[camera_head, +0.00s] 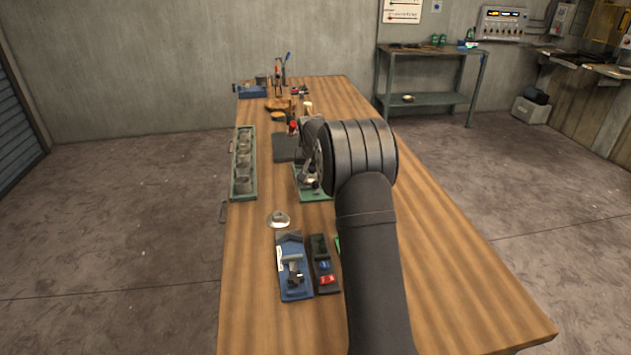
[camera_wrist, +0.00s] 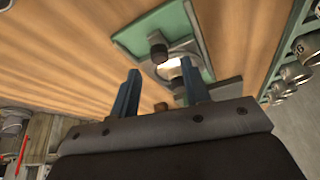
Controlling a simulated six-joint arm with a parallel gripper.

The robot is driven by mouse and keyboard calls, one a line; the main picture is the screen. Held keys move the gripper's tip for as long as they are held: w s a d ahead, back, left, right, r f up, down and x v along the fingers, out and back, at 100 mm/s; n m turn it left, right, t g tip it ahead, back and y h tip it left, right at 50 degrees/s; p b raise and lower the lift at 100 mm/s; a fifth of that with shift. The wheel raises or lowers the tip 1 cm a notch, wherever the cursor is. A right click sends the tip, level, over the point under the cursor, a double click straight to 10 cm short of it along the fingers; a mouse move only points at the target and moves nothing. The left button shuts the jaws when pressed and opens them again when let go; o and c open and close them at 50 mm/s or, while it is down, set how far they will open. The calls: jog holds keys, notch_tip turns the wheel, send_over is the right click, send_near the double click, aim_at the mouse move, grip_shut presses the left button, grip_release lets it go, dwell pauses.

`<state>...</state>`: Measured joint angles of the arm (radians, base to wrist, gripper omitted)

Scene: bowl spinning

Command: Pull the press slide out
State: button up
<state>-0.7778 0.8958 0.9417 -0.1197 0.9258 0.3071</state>
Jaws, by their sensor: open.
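The press has a flat green base (camera_head: 318,196) on the wooden bench, partly hidden by my arm in the head view. The wrist view shows the green base (camera_wrist: 138,34) with a grey metal part carrying a bright round piece (camera_wrist: 172,68). A dark knob (camera_wrist: 157,46) stands up near it, possibly the slide's handle. My gripper (camera_wrist: 159,68) is open, with its two blue fingers apart and pointing at the base. The knob shows just beyond the fingertips, between them. No contact is visible, and the exact gap cannot be told.
A green tray of metal cups (camera_head: 243,165) lies along the bench's left edge. A dark mat (camera_head: 286,147) lies behind the press. A silver domed piece (camera_head: 278,219), a blue fixture (camera_head: 292,268) and a dark tool block (camera_head: 323,262) lie nearer. The bench's right side is clear.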

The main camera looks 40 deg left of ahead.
jog(key=shift+x, duration=1.8)
grip_shut()
